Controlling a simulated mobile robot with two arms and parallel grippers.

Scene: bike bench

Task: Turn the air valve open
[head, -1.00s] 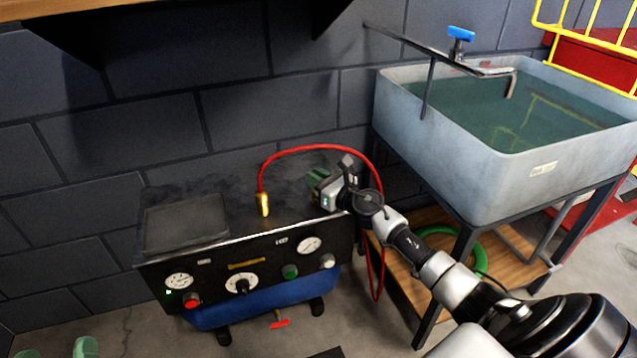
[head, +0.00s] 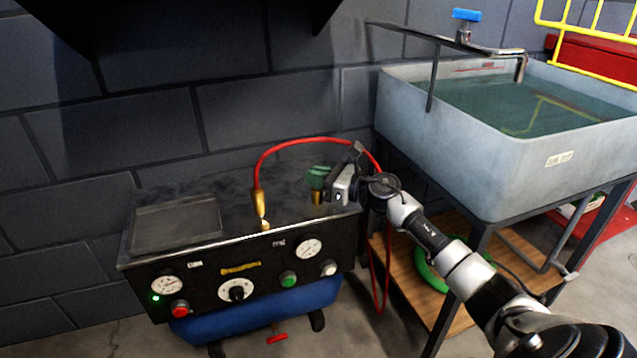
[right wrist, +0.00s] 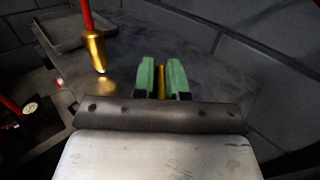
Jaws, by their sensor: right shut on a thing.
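A brass fitting, which looks like the air valve (head: 318,197), stands on the right part of the top of the black compressor panel box (head: 190,255). My right gripper (head: 318,180) has its green fingers closed on it from above. In the right wrist view, a thin strip of brass (right wrist: 161,80) shows between the two green fingertips (right wrist: 161,78); the fingers hide most of the fitting, so how far it is turned cannot be told. My left gripper is out of view.
A red hose (head: 300,142) arches behind my right gripper from a brass coupling (head: 260,205), which hangs over a brass port (head: 265,225). A red-handled tap (head: 277,338) is below the blue tank (head: 255,310). A water basin (head: 490,170) stands at right.

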